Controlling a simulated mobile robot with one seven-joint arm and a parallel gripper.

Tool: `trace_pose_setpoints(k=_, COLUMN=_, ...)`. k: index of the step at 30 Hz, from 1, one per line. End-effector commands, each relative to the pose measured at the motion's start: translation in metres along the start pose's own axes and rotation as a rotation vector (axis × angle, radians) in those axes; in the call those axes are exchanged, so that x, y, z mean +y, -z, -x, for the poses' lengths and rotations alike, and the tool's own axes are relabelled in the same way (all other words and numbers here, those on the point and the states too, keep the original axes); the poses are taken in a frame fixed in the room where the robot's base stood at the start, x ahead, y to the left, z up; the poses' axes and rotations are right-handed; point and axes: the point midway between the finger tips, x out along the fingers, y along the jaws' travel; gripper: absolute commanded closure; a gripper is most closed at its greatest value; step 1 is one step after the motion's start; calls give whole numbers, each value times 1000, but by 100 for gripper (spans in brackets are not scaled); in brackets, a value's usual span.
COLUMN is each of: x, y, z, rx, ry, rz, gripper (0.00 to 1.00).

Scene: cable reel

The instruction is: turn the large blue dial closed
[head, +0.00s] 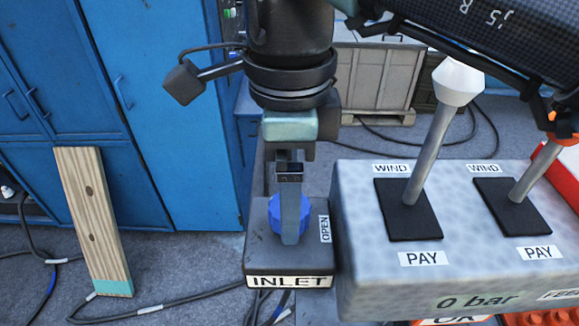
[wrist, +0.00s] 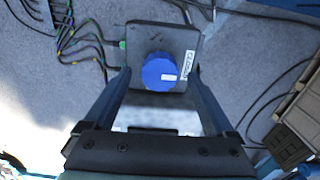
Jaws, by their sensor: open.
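The large blue dial (head: 273,214) sits on top of a dark grey box (head: 262,257) labelled INLET on its front. An OPEN label is on the box's top, to the right of the dial. My gripper (head: 290,240) is above the dial in the head view, and a finger hides part of the dial. In the wrist view the blue dial (wrist: 160,72) shows a white mark on its face and lies between the two spread fingers of my gripper (wrist: 163,80). The fingers look apart from the dial; exact height above it is hard to tell.
A grey control block (head: 350,275) with two levers, one white-knobbed (head: 458,82), stands right of the inlet box. A wooden plank (head: 95,220) leans against blue cabinets (head: 150,110) at left. Cables (head: 170,304) lie on the floor. A crate (head: 375,85) stands behind.

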Motion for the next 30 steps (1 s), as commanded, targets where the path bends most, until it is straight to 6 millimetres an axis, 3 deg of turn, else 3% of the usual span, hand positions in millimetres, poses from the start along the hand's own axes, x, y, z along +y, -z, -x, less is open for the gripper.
trace_pose_setpoints(k=18, x=0, y=0, z=109, rx=0, ry=2, rz=1, gripper=10)
trace_pose_setpoints(k=30, x=0, y=0, z=117, rx=0, ry=2, rz=1, gripper=10)
